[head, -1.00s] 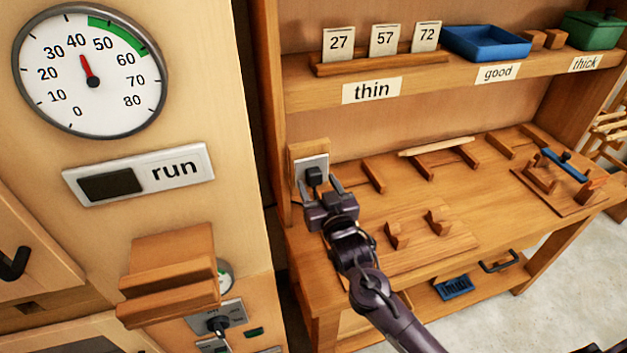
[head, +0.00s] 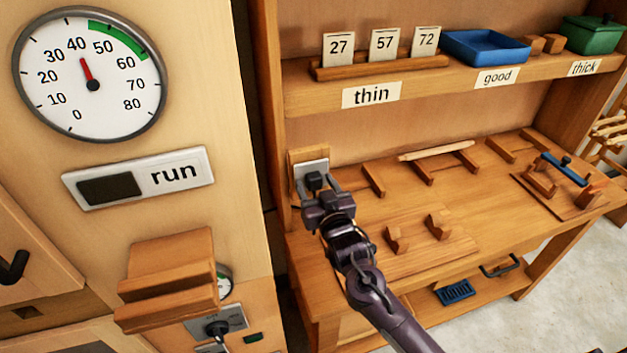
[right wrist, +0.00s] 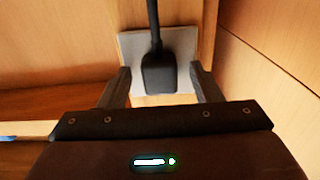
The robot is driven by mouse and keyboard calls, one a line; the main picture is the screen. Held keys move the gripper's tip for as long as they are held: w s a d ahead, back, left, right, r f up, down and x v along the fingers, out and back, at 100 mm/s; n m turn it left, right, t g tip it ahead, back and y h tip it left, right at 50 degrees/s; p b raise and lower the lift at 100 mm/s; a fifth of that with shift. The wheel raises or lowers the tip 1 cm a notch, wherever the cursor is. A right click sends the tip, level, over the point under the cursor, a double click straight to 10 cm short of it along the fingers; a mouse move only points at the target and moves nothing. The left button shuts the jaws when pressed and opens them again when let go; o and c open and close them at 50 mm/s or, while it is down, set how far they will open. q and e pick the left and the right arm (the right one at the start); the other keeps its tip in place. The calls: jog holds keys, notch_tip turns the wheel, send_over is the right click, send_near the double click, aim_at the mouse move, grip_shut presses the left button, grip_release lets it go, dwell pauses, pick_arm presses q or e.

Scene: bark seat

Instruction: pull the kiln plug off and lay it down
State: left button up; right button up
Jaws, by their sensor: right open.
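The black kiln plug (head: 314,180) sits in a pale grey socket plate (head: 310,168) on a wooden block at the left end of the workbench. In the right wrist view the plug (right wrist: 158,76) is upright against the plate (right wrist: 183,42), with its dark cord running up. My right gripper (head: 317,188) is open in front of the plug. In the right wrist view its fingertips (right wrist: 161,74) are left and right of the plug, with a gap visible on each side. My left gripper is not in view.
The bench top (head: 385,207) has wooden rests and a board with two pegs (head: 420,236) to the right of my gripper. A shelf with number cards and a blue tray (head: 486,46) hangs above. The kiln panel with its dial (head: 90,75) stands at left.

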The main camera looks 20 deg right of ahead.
dwell(0.8)
grip_shut()
jog(key=shift+p, duration=0.3)
jog(key=shift+s+f, duration=0.1)
jog(key=shift+s, duration=0.1)
jog(key=shift+s+r+p, duration=0.2)
jog(key=shift+s+p, duration=0.2)
jog(key=shift+s, duration=0.3)
jog(key=shift+s+d+f+p, duration=0.1)
jog(key=shift+s+p, duration=1.05)
jog(key=shift+s, duration=0.95)
